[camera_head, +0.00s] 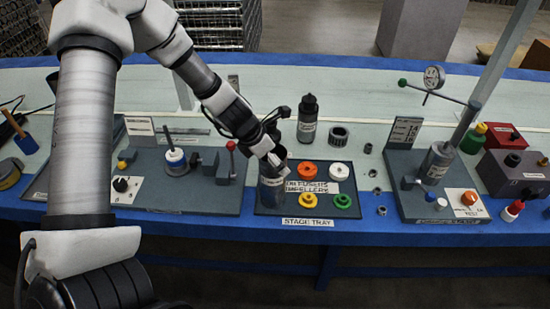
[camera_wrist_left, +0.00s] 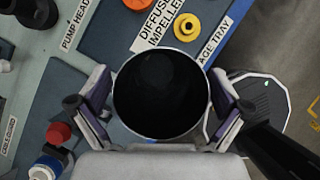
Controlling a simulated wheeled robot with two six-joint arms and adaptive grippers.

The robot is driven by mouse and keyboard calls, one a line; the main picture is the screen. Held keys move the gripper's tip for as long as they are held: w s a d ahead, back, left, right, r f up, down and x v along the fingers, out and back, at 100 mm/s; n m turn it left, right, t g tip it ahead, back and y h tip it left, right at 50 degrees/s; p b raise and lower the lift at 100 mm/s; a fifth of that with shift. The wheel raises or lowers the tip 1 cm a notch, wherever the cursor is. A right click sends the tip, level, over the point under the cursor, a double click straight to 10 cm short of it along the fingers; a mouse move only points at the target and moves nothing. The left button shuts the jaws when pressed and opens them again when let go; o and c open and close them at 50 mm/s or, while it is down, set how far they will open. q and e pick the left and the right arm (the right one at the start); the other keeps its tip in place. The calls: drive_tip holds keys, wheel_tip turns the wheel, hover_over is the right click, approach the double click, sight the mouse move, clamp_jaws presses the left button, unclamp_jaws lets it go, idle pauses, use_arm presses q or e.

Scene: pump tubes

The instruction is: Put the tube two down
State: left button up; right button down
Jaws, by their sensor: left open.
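A grey metal tube (camera_head: 271,194) stands upright at the left side of the dark stage tray (camera_head: 300,211). A label is on its side, but I cannot read whether it is tube two. My left gripper (camera_head: 274,157) is at the tube's top and open. In the left wrist view the round, dark mouth of the tube (camera_wrist_left: 160,95) lies between the spread fingers of the left gripper (camera_wrist_left: 160,110). Whether a finger touches the wall, I cannot tell. Another grey cylinder (camera_head: 436,165) stands on the right station. My right gripper is not in view.
The tray also holds an orange ring (camera_head: 307,171), a white ring (camera_head: 338,172), a yellow one (camera_head: 307,198) and a green one (camera_head: 342,200). A dark bottle (camera_head: 307,120) stands behind it. The left station (camera_head: 170,180) has a red-knobbed lever. A dial gauge (camera_head: 433,77) stands at right.

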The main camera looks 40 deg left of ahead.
use_arm(q)
drive_tip(key=p+v, duration=1.2)
drive_tip(key=p, duration=0.2)
drive_tip(key=s+d+f+m+g+y, duration=0.1)
drive_tip(key=s+d+f+m, duration=0.2)
drive_tip(key=m, duration=0.7)
drive_tip(key=s+d+f+m+g, duration=0.2)
drive_tip(key=s+d+f+m, duration=0.2)
drive_tip(key=s+f+m, duration=0.4)
drive_tip(key=s+d+f+m+g+y, duration=0.1)
drive_tip(key=s+d+f+m, duration=0.3)
drive_tip(key=s+m, duration=0.7)
drive_tip(key=shift+s+d+f+m+g+y, duration=0.15)
drive_tip(key=shift+s+f+m+g+y, duration=0.25)
drive_tip(key=shift+f, duration=0.3)
drive_tip(key=shift+w, duration=0.2)
